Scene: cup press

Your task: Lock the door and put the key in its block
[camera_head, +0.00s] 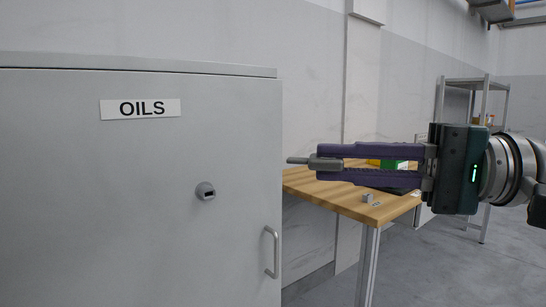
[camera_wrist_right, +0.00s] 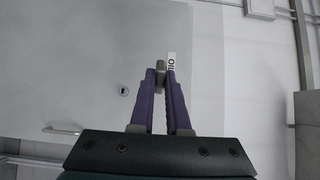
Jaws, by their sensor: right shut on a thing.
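A grey cabinet door (camera_head: 130,220) fills the left of the head view, with an OILS label. Its round lock (camera_head: 206,191) has a dark, horizontal slot. The lock also shows in the right wrist view (camera_wrist_right: 124,91). My right gripper (camera_head: 322,163) is shut on a grey key (camera_head: 299,160), whose narrow end points left toward the door. The key is apart from the lock, to its right and a little higher in the picture. The key's head also shows between the fingertips in the right wrist view (camera_wrist_right: 160,68). A small grey block (camera_head: 367,198) sits on the wooden table. My left gripper is not in view.
The wooden table (camera_head: 335,197) stands right of the cabinet, partly behind my right gripper. A green and yellow object (camera_head: 391,165) lies on it. The door handle (camera_head: 271,252) sticks out below and right of the lock. A metal shelf (camera_head: 466,82) stands at the back right.

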